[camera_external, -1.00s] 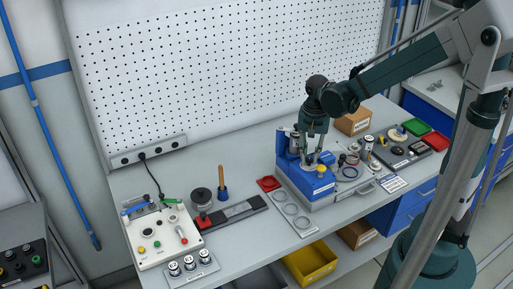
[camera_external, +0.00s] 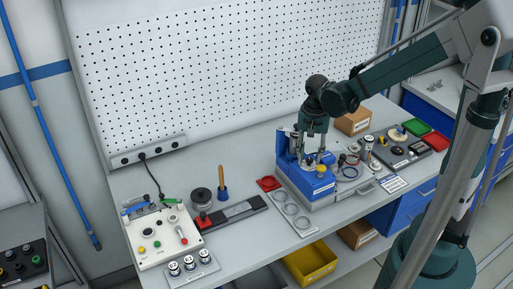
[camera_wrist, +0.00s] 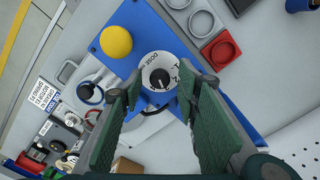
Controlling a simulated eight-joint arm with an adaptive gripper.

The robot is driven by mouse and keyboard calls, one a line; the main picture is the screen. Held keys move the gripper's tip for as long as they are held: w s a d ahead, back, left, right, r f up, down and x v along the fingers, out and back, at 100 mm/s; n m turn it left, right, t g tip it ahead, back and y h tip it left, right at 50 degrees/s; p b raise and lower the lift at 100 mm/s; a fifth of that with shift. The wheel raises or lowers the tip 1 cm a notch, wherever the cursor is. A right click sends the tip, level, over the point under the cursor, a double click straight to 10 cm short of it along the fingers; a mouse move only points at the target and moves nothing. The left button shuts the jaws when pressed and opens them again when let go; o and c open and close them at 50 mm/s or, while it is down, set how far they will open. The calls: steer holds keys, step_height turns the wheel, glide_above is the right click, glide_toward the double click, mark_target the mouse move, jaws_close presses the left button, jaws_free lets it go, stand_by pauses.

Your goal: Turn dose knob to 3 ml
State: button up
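The dose knob (camera_wrist: 160,78) shows in the wrist view as a small dark knob on a round white dial. The dial is marked DOSE and carries numbers, too small to read surely; I cannot tell the knob's setting. It sits on the blue station (camera_external: 313,187), beside a yellow dome button (camera_wrist: 116,42), which also shows in the external view (camera_external: 321,169). My gripper (camera_wrist: 160,86) is open and empty above the dial, one finger on each side, with visible gaps to the knob. In the external view my gripper (camera_external: 311,153) points down over the station and hides the knob.
A red square holder (camera_wrist: 220,50) and grey rings lie close to the station. Small parts and a cardboard box (camera_external: 353,122) stand right of it. A white control panel (camera_external: 160,236) and a wooden-handled tool (camera_external: 221,183) are to the left.

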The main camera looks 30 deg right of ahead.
mark_target(310, 159)
steer(key=shift+r, duration=0.15)
step_height(310, 159, up, 12)
steer(key=shift+f, duration=0.2)
stand_by(0.5)
stand_by(0.5)
steer(key=s+d+n+t+b, duration=0.3)
steer(key=s+d+n+t, duration=0.4)
steer(key=s+d+n, duration=0.2)
steer(key=s+d, duration=0.2)
steer(key=s, duration=0.1)
steer(key=shift+s+d+f+b, duration=0.15)
steer(key=shift+s+d+b, duration=0.05)
steer(key=shift+d+b, duration=0.2)
stand_by(0.5)
stand_by(1.9)
